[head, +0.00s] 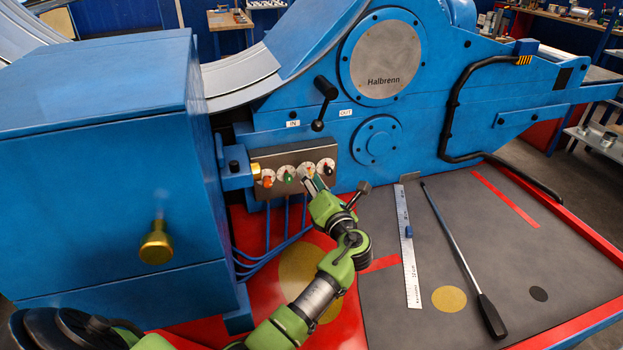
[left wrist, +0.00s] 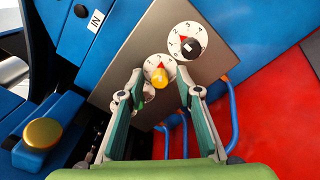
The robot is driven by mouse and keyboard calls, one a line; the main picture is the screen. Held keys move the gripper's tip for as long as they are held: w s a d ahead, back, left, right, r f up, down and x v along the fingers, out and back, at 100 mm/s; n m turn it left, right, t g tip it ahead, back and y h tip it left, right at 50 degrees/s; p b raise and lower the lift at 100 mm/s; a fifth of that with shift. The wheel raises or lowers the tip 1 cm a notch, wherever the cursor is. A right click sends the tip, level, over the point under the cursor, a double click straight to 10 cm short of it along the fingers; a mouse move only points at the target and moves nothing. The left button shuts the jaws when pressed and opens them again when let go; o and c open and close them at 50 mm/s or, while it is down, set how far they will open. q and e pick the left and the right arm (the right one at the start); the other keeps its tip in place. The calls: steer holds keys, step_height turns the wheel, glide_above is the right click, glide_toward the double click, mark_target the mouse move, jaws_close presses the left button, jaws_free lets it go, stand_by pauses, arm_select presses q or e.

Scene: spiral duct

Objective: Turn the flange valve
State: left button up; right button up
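The grey valve panel (head: 276,160) on the blue machine carries a row of knobs on white dials. In the head view these are an orange-red knob (head: 268,180), a green knob (head: 289,176) and a black knob (head: 327,168). My left gripper (head: 310,181) hides much of the dial between green and black. In the left wrist view, a yellow knob (left wrist: 160,77) shows between the open fingers of my left gripper (left wrist: 166,84); contact cannot be told. The black knob (left wrist: 190,48) lies just beyond. No label shows which knob is the flange valve. My right gripper is not in view.
A black lever (head: 323,102) stands above the panel. A brass button (left wrist: 43,133) on a blue block is left of the panel. Blue hoses (head: 268,230) run below it. A ruler (head: 408,250) and a long-handled tool (head: 463,260) lie on the dark mat.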

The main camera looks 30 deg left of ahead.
arm_select(q)
jaws_close()
steer(key=shift+n, duration=0.3)
steer(key=shift+n+h+p, duration=0.4)
steer(key=shift+n+p, duration=0.4)
steer(key=shift+n, duration=4)
